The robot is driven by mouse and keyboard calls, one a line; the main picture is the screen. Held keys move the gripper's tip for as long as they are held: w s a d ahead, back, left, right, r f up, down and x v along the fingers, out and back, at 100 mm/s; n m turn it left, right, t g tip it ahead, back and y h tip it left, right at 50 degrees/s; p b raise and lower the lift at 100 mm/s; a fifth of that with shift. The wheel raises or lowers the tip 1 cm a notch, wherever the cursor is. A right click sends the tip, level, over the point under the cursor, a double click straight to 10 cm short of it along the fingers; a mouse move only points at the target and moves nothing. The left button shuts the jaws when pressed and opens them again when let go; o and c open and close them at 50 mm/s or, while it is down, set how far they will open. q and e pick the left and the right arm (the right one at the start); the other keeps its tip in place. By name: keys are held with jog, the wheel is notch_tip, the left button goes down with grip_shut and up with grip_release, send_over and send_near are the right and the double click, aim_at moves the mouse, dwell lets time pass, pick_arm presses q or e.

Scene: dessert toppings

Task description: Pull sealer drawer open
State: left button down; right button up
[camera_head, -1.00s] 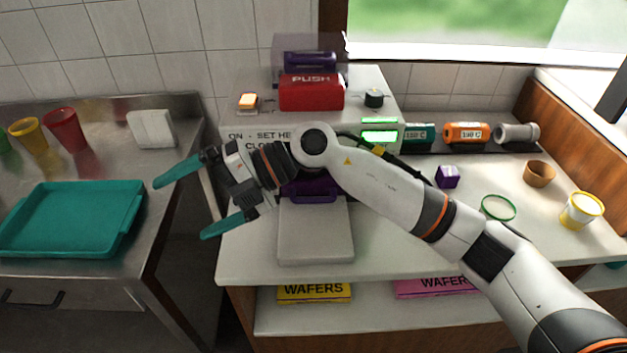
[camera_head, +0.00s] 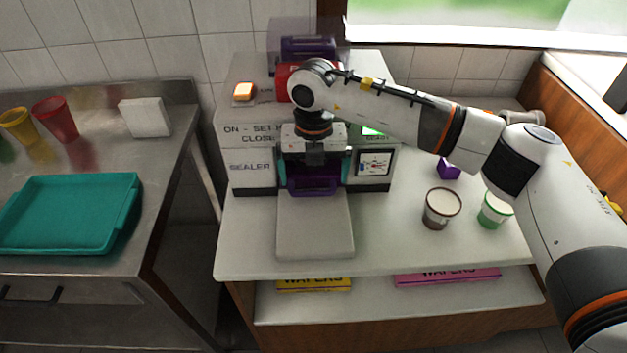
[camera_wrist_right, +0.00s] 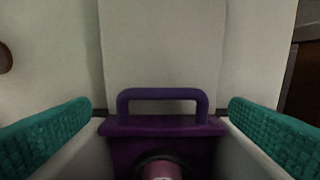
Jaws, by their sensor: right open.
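The sealer (camera_head: 252,170) is a pale box machine on the white counter. Its purple drawer (camera_head: 314,178) sits at the front opening, and the drawer shows from above in the right wrist view with its looped purple handle (camera_wrist_right: 162,94). A round pinkish thing (camera_wrist_right: 160,170) is at the bottom of that view, partly cut off. My right gripper (camera_head: 315,186) points down at the sealer front. Its teal fingers are spread on either side of the drawer, with the handle between them and gaps visible in the wrist view. My left gripper is not in view.
A grey slab (camera_head: 315,228) lies on the counter before the drawer. A red PUSH lever (camera_head: 284,80) is above. A teal tray (camera_head: 70,213) sits left.

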aim_at(314, 191)
jog(key=shift+f, duration=2)
jog(key=c, duration=1.1)
